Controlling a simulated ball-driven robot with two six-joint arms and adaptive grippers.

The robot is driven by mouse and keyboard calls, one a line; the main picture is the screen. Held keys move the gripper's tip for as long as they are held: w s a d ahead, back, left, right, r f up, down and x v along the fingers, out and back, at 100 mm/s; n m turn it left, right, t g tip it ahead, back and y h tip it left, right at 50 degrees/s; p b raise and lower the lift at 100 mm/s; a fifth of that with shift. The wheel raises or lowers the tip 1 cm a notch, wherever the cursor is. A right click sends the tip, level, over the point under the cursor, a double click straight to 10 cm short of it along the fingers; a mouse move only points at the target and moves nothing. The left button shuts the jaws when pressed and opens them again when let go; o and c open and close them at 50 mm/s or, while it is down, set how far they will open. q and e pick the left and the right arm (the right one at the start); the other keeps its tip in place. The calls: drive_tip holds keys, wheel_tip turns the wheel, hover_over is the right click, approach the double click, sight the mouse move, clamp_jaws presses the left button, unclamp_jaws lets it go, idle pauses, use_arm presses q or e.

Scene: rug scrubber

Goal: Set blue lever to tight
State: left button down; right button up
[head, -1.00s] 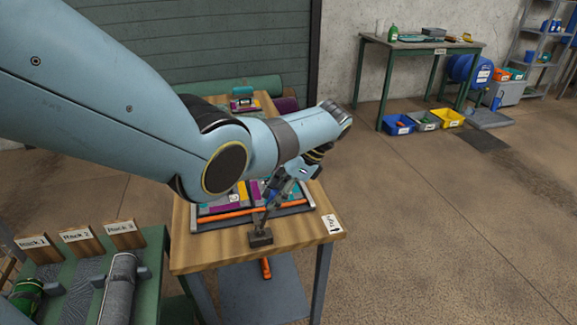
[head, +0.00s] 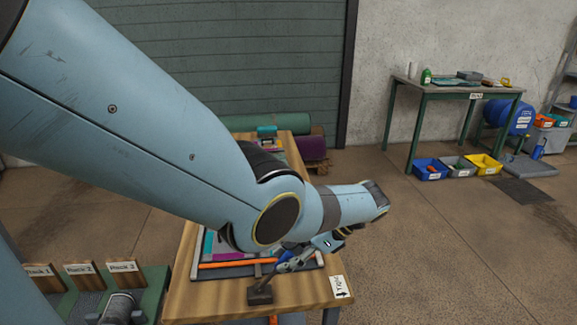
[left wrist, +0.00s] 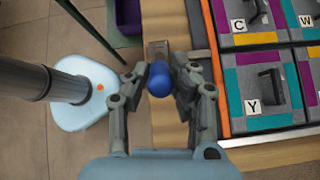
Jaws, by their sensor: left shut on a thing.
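The blue lever has a blue knob (left wrist: 159,79) that shows between my left fingers in the left wrist view. In the head view its dark base (head: 260,292) sits on the wooden table near the front edge, and the knob is mostly hidden by my gripper. My left gripper (head: 290,262) is shut on the knob; its two fingers flank it in the left wrist view (left wrist: 160,72). A white "Tight" sign (head: 341,287) with an arrow stands at the table's right front corner. My right gripper is out of view.
A framed panel of coloured tiles with dark handles and letters (left wrist: 253,108) lies beside the lever, an orange bar (head: 228,264) along its near edge. Labelled racks (head: 85,275) stand at the left. Open floor (head: 450,240) lies to the right.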

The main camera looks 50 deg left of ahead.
use_arm(q)
drive_tip(key=c, duration=1.2)
unclamp_jaws()
drive_tip(key=shift+w+f, duration=0.1)
drive_tip(key=shift+w, duration=0.05)
drive_tip(key=shift+c, duration=0.2)
drive_tip(key=shift+o, duration=0.6)
drive_tip(key=v, duration=1.2)
